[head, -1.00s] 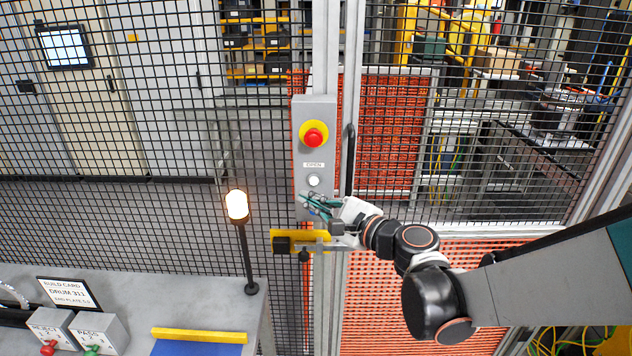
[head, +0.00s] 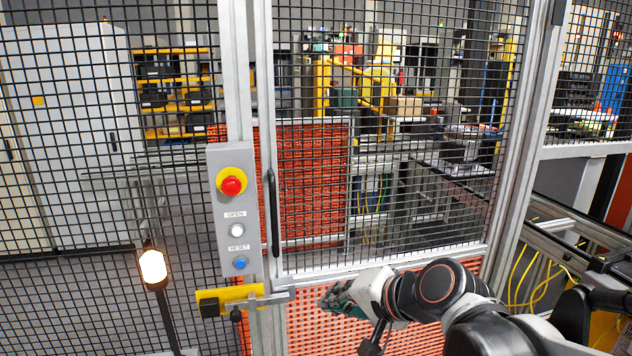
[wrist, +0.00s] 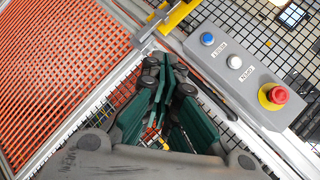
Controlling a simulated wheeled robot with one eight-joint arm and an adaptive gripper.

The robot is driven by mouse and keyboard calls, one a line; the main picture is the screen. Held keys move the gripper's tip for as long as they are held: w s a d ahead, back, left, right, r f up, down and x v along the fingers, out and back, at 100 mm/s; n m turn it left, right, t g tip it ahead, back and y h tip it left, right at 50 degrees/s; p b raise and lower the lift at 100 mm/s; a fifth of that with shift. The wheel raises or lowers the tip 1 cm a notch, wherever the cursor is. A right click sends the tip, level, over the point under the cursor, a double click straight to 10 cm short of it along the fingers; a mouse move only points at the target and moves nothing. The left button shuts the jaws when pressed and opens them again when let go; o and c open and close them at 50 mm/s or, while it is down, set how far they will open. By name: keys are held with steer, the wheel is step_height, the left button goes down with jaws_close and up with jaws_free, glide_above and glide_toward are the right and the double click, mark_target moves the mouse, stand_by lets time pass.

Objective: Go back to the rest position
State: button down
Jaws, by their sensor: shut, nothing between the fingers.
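My gripper (head: 335,300) is shut and empty in front of the orange mesh at the foot of the fence door, right of the control box and apart from it. In the wrist view its green-padded fingers (wrist: 165,85) are together with nothing between them. The grey control box (head: 226,165) carries a red emergency button (head: 231,186) on yellow, a white OPEN button (head: 236,230) and a blue RESET button (head: 240,263). The box also shows in the wrist view (wrist: 225,68), at the upper right.
A yellow latch bracket (head: 228,294) with a metal bolt sits below the box. The mesh door (head: 380,200) with a dark handle (head: 273,212) stands right of the post. A lit lamp (head: 153,267) stands at the lower left. Yellow cables (head: 530,275) hang at the right.

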steer(key=s+d+f+n+h+b, duration=0.1)
steer(key=s+d+f+n+h, duration=0.2)
steer(key=s+d, duration=0.4)
steer(key=s+d+f+n+g+h+b, duration=0.1)
steer(key=s+d+f+h, duration=0.3)
steer(key=d, duration=0.5)
steer(key=s+f+n+b, duration=0.1)
steer(key=s, duration=0.1)
steer(key=shift+s+d+n, duration=0.35)
steer(key=shift+n, duration=0.05)
